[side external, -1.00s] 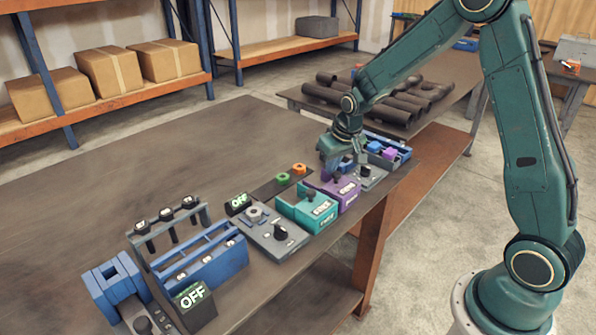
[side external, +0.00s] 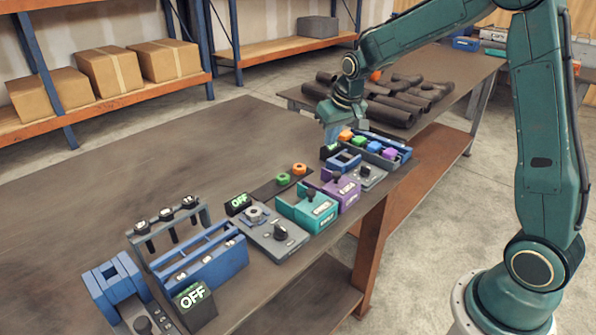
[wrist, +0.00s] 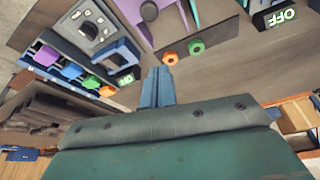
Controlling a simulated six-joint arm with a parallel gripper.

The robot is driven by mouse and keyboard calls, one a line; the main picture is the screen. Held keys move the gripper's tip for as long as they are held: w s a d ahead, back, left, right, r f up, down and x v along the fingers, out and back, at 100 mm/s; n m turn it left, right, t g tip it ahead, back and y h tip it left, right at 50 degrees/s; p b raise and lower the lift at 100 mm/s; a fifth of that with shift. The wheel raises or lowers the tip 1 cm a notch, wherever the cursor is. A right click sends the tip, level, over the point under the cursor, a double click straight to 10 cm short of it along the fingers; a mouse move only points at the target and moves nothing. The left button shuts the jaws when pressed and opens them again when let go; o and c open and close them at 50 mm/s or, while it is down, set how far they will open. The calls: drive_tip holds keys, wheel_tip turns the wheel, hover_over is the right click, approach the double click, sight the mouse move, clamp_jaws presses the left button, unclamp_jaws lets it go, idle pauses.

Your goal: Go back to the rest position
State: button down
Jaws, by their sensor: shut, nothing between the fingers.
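My gripper (side external: 332,130) is at the far end of the workbench (side external: 120,190) in the side view, raised above the top just left of the blue tray. In the wrist view its blue fingers (wrist: 157,85) are together with nothing between them. Nothing hangs from the gripper. The arm reaches across from its base at the right of the side view.
A blue tray (side external: 398,160) holds several coloured blocks. Purple (side external: 345,193) and teal (side external: 310,212) fixtures, a grey panel (side external: 270,240) and a blue rack (side external: 215,262) line the bench's front. Dark pipes (side external: 400,108) lie on a table behind. The bench's left side is clear.

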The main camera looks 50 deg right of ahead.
drive_tip(key=shift+v, duration=1.05)
drive_tip(key=s+a+r+n+t, duration=0.1)
drive_tip(key=s+a+r, duration=0.35)
drive_tip(key=s, duration=0.25)
drive_tip(key=s+a+r+n, duration=0.1)
drive_tip(key=s+a+r, duration=0.2)
drive_tip(key=s+r, duration=0.35)
drive_tip(key=s+a+f+n+y, duration=0.1)
drive_tip(key=s+a+f, duration=0.1)
drive_tip(key=s, duration=1.3)
drive_tip(key=shift+a+f+t, duration=0.2)
drive_tip(key=shift+a+t, duration=0.2)
drive_tip(key=shift+a, duration=0.1)
